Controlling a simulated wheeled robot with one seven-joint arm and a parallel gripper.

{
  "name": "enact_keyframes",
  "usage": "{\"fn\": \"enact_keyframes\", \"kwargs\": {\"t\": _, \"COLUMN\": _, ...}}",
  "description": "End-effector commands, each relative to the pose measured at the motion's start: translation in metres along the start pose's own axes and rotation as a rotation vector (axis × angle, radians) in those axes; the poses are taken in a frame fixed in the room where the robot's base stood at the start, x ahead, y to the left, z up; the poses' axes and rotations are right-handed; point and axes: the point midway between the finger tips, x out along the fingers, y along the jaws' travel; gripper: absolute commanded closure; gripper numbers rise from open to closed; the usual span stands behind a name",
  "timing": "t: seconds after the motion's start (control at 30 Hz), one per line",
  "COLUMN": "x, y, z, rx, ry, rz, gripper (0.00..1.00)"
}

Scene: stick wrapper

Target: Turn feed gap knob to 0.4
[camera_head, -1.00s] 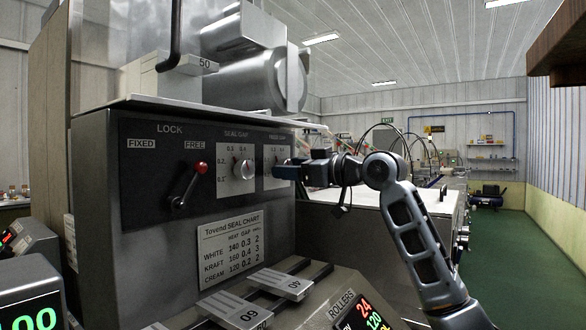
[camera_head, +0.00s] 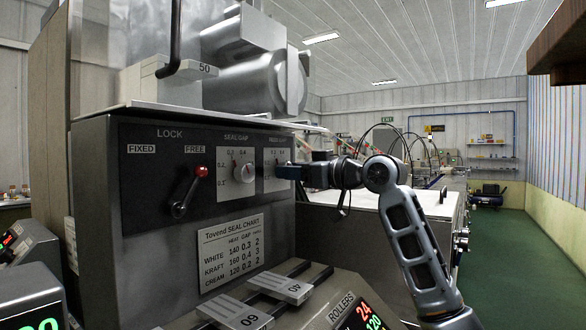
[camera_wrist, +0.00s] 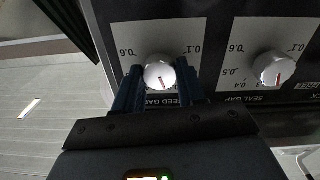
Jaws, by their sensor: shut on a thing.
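The feed gap knob (camera_wrist: 160,73) is a round pale knob with a red pointer line on a white scale plate. In the wrist view, which shows the panel upside down, its pointer points down and slightly right, toward the feed gap label. My gripper (camera_wrist: 159,80) is shut on this knob, one dark finger on each side. The fingers hide the scale's middle numbers; 0.6 and 0.1 show at the far ends. In the head view my gripper (camera_head: 286,172) reaches the panel from the right and hides the knob; part of the feed gap plate (camera_head: 270,183) shows.
The seal gap knob (camera_wrist: 273,69) sits close beside, also in the head view (camera_head: 243,168). A red-tipped lock lever (camera_head: 190,192) is farther left. The seal chart (camera_head: 231,251) and a roller display (camera_head: 360,315) lie below. A ledge (camera_head: 200,115) overhangs the panel.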

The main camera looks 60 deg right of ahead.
Motion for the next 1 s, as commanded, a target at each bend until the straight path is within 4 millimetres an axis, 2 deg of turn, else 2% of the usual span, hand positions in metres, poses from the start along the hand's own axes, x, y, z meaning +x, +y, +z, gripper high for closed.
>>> {"fn": "enact_keyframes", "kwargs": {"t": 0.6, "x": 0.0006, "y": -0.0006, "z": -0.0033, "rx": 0.491, "ry": -0.014, "rz": -0.004, "gripper": 0.91}}
{"fn": "enact_keyframes", "kwargs": {"t": 1.0, "x": 0.0002, "y": -0.0003, "z": -0.0008, "rx": 0.656, "ry": -0.016, "rz": -0.003, "gripper": 0.91}}
